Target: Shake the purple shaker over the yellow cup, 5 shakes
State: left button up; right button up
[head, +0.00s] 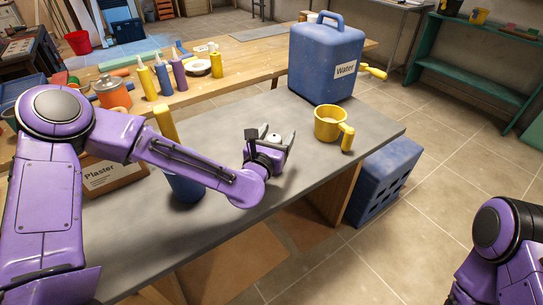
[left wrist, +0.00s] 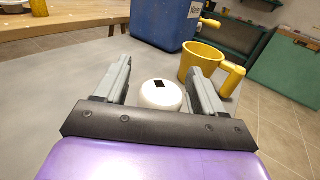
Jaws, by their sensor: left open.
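A white rounded top (left wrist: 160,95) with a dark square patch stands between the fingers of my left gripper (head: 270,142). It also shows as a small white cap in the head view (head: 274,136). It looks like the shaker's top; no purple body shows, as the gripper hides what is below. The left gripper is open, with one finger on each side of the top and gaps visible. The yellow cup (head: 328,124) stands upright on the grey tabletop, right of the gripper, its handle toward the front right. It also shows in the left wrist view (left wrist: 200,66). My right gripper is out of view.
A blue water container (head: 318,68) stands behind the cup. A box labelled Plaster (head: 112,177) and a blue container (head: 184,188) stand near my left arm. A blue crate (head: 385,180) is on the floor. The grey tabletop (head: 225,112) is clear behind the gripper.

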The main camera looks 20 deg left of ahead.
pick_arm(q)
grip_shut()
jog(key=shift+r, duration=0.3)
notch_tip(320, 180, up, 3)
jog(key=shift+f+b, duration=0.1)
jog(key=shift+b, duration=0.25)
jog(key=s+r, duration=0.2)
jog(key=s+d+r, duration=0.1)
jog(key=r, duration=0.1)
jog(key=shift+s+r, duration=0.2)
jog(key=shift+s, duration=0.15)
jog(key=s+d+r+b, duration=0.2)
jog(key=s+r+b, duration=0.3)
jog(key=s+b, duration=0.2)
jog(key=s, duration=0.2)
jog(key=shift+s+d, duration=0.4)
